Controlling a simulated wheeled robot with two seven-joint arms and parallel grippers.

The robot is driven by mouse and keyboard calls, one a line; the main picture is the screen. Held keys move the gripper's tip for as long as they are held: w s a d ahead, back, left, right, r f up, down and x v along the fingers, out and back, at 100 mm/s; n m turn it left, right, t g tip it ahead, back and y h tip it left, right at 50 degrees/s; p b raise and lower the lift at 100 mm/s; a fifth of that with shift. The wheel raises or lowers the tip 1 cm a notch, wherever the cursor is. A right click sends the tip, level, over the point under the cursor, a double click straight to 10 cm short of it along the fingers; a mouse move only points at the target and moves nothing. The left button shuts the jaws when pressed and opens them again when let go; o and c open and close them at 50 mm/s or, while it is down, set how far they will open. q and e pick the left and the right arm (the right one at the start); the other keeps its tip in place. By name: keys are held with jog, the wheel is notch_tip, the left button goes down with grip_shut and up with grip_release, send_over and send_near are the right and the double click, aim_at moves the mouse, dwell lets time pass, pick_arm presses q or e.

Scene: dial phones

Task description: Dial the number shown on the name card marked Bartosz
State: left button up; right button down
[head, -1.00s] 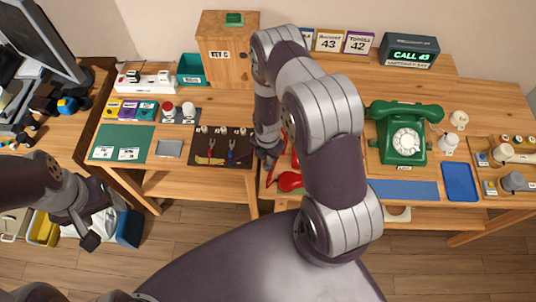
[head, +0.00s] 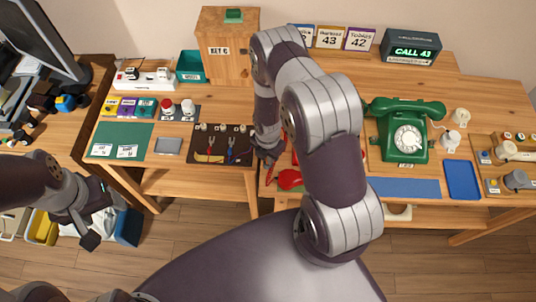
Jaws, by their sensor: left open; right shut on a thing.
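The name card reading 43 (head: 328,38), its name small but apparently Bartosz, stands at the back. A card reading 42 (head: 359,39) is to its right, and a blue-edged card (head: 301,34) is partly hidden by my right arm. The display (head: 411,49) reads CALL 43. A green rotary phone (head: 391,156) with a white dial (head: 409,138) stands right of my arm, its handset across its top. My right gripper (head: 268,160) is shut at the left table's edge on something red, mostly hidden. A red rounded piece (head: 289,180) lies beside it. My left gripper (head: 92,229) is open and empty over the floor.
My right arm covers the table's middle. A blue mat (head: 403,188) and blue tray (head: 461,181) lie in front of the green phone. A brown tool mat (head: 203,158), wooden cabinet (head: 216,71) and green mat (head: 103,139) are at left.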

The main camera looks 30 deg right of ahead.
jog(key=shift+f, duration=0.4)
jog(key=c, duration=1)
grip_release()
jog(key=shift+c, duration=0.2)
jog(key=shift+r, duration=0.15)
notch_tip(320, 180, up, 12)
jog(key=b, duration=0.1)
jog(key=shift+r+b, duration=0.25)
jog(key=shift+b, duration=0.1)
